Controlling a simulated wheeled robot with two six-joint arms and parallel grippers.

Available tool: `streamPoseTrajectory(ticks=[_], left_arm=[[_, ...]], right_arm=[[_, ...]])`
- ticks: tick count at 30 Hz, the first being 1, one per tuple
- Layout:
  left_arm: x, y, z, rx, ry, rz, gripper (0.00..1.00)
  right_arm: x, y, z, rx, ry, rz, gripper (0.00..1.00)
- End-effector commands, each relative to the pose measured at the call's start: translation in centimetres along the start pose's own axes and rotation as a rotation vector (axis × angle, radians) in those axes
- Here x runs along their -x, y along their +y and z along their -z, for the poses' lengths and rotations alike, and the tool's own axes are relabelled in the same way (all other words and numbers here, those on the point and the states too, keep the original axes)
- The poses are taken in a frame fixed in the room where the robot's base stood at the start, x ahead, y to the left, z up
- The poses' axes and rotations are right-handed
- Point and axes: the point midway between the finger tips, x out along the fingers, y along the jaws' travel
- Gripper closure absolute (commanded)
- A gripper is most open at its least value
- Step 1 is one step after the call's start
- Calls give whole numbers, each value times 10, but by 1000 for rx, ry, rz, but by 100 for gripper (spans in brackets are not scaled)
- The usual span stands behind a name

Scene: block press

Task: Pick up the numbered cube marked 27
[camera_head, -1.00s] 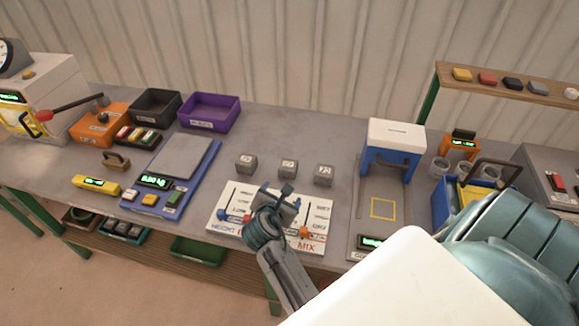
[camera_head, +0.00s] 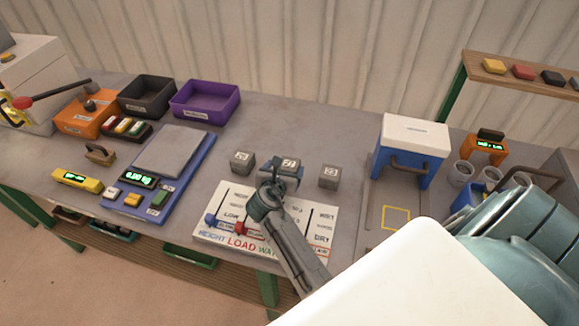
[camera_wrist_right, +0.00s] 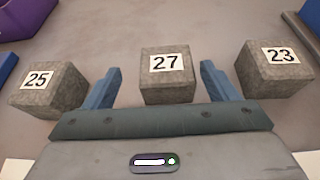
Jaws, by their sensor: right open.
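The grey cube marked 27 (camera_wrist_right: 167,77) stands on the bench between two other grey cubes. In the head view, it is the middle cube (camera_head: 289,164), partly hidden by my gripper. The cube marked 25 (camera_wrist_right: 46,89) is on its left and the cube marked 23 (camera_wrist_right: 274,68) on its right. My right gripper (camera_wrist_right: 162,88) is open, its blue fingers on either side of cube 27 with a gap at each side. In the head view, the right gripper (camera_head: 279,176) is at the near side of the middle cube. My left gripper is not in view.
A white sorting board (camera_head: 210,218) lies in front of the cubes. A blue scale (camera_head: 192,170) is to the left, and a blue and white press (camera_head: 412,140) to the right. Black (camera_head: 148,97) and purple (camera_head: 206,99) bins stand behind. Bench around the cubes is clear.

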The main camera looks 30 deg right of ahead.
Motion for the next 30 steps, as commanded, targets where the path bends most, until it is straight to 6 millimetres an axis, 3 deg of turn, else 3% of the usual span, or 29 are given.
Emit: streamPoseTrajectory(ticks=[7,12,20,27,30], left_arm=[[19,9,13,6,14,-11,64],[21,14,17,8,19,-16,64],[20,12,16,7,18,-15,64],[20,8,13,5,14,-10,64],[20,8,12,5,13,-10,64]], right_arm=[[-31,-9,-6,4,-2,2,20],[-50,-8,-2,0,-1,1,20],[-52,-8,-1,-1,0,0,20],[-52,-8,-1,-1,0,0,65],[-52,-7,-2,-2,-2,-1,80]])
